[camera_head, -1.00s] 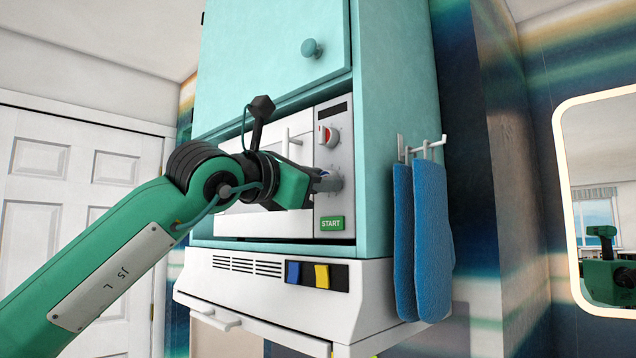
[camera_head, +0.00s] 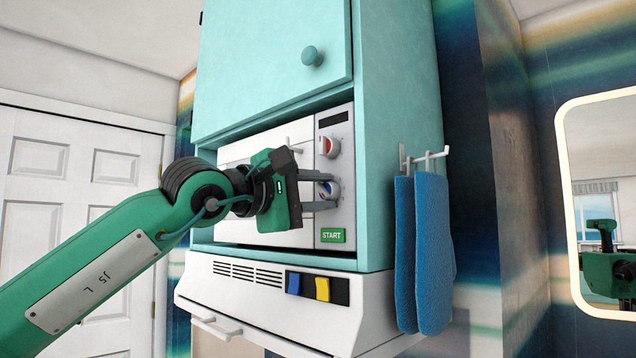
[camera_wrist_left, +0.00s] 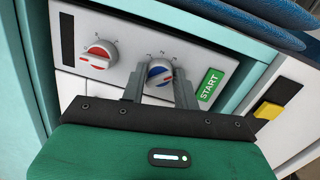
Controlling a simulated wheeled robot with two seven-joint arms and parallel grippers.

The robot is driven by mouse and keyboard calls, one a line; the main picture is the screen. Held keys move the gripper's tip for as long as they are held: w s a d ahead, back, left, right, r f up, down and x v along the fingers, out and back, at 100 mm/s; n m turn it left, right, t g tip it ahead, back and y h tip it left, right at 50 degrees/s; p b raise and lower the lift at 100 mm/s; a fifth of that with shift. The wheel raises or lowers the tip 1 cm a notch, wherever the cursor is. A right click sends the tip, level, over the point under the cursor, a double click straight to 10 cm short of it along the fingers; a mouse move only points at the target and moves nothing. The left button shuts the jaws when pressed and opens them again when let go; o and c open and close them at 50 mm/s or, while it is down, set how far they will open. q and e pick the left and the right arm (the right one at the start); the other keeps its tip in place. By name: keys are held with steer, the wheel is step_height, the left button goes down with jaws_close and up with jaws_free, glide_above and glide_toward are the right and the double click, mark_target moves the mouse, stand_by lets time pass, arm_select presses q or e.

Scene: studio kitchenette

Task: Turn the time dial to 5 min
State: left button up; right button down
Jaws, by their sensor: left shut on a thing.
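The microwave's control panel (camera_head: 340,120) carries two round dials. The upper dial (camera_head: 328,146) has a red face and a pale grip bar. The lower dial (camera_head: 334,189) has a blue face; in the wrist view the blue dial (camera_wrist_left: 160,72) shows a white bar with a red mark. My left gripper (camera_head: 322,192) is shut on this blue dial, one finger above it and one below. The wrist view shows the fingers (camera_wrist_left: 160,84) on either side of it. The scale marks are too small to read. My right gripper is out of view.
A green START button (camera_head: 331,236) sits just below the blue dial. The teal cabinet (camera_head: 395,120) surrounds the microwave. Blue towels (camera_head: 422,255) hang from hooks at the right. A white hood (camera_head: 270,300) with blue and yellow switches is below.

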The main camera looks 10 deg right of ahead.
arm_select(q)
steer(key=m+p, duration=0.2)
steer(key=m, duration=0.2)
steer(key=shift+g, duration=0.3)
steer(key=m+p, duration=0.1)
steer(key=m, duration=0.1)
steer(key=shift+m, duration=0.4)
steer(key=shift+m+p, duration=0.35)
steer(key=shift+m, duration=0.05)
steer(key=shift+m+g+y+p, duration=0.3)
steer(key=shift+m+p, duration=0.1)
steer(key=shift+m, duration=0.8)
steer(key=shift+f+m+p, duration=0.1)
steer(key=shift+m+p, duration=0.2)
steer(key=shift+m, duration=0.7)
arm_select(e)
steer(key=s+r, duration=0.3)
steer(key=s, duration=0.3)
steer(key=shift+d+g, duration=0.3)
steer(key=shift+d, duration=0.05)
arm_select(q)
steer(key=shift+p, duration=0.3)
